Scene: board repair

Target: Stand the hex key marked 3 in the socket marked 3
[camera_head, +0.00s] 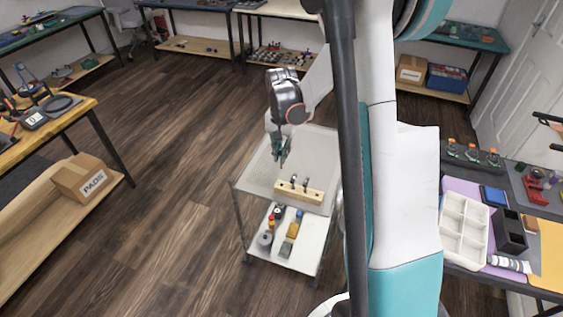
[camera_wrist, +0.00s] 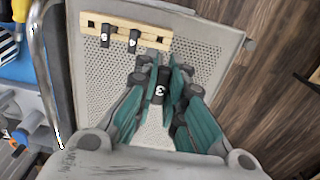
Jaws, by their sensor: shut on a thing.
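My gripper (camera_head: 281,156) is above the top of a grey cart in the head view. In the wrist view my gripper (camera_wrist: 162,78) is shut on the black hex key marked 3 (camera_wrist: 160,95), with its label facing the camera. The wooden socket block (camera_wrist: 88,30) lies beyond the fingertips in the wrist view. Two black keys stand in it, one marked 4 (camera_wrist: 133,40) and one (camera_wrist: 105,37) whose mark is hard to read. The block's right end is bare of keys, with small marks too small to read. The block (camera_head: 314,195) also shows in the head view.
The cart's perforated top (camera_head: 258,176) is clear around the block. Its lower shelf (camera_head: 300,258) holds several small items. A workbench with a white compartment tray (camera_head: 464,228) stands to the right. A table with a box (camera_head: 84,178) below stands at left.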

